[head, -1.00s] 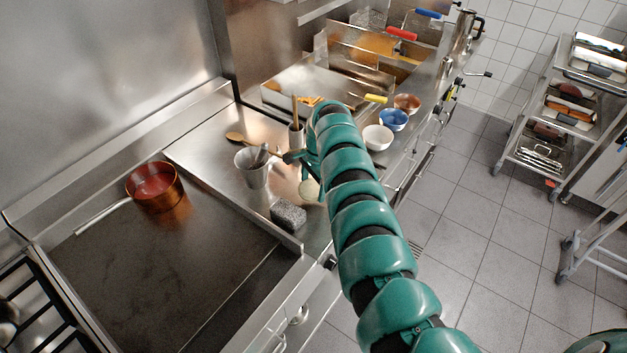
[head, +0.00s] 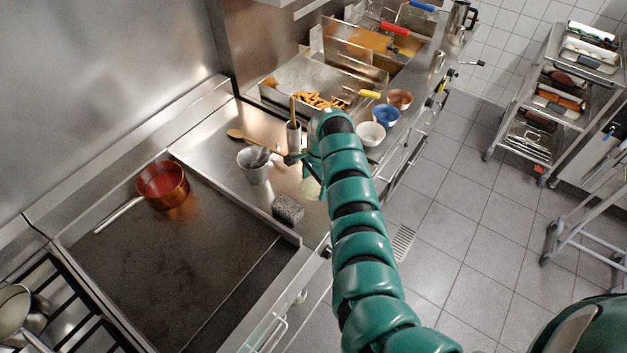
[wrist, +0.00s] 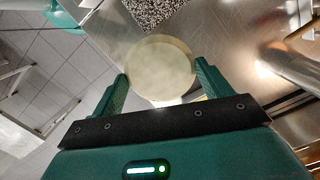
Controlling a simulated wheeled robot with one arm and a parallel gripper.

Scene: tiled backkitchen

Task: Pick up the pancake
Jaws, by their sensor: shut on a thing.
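The pancake (wrist: 161,70) is a pale yellow, flat round disc in the wrist view, between my two green fingers. My gripper (wrist: 160,74) is shut on it, one finger at each side. In the head view the pancake (head: 309,188) shows as a small pale patch beside my gripper, partly hidden by my arm. It is over the steel counter's front part, near the grey scouring block. I cannot tell its exact height above the counter.
A steel cup (head: 253,167) and a grey scouring block (head: 288,209) stand close to my gripper. A wooden spoon (head: 247,138) lies behind. A copper pot (head: 162,186) sits on the dark griddle (head: 175,275). Bowls (head: 371,134) line the counter's right side.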

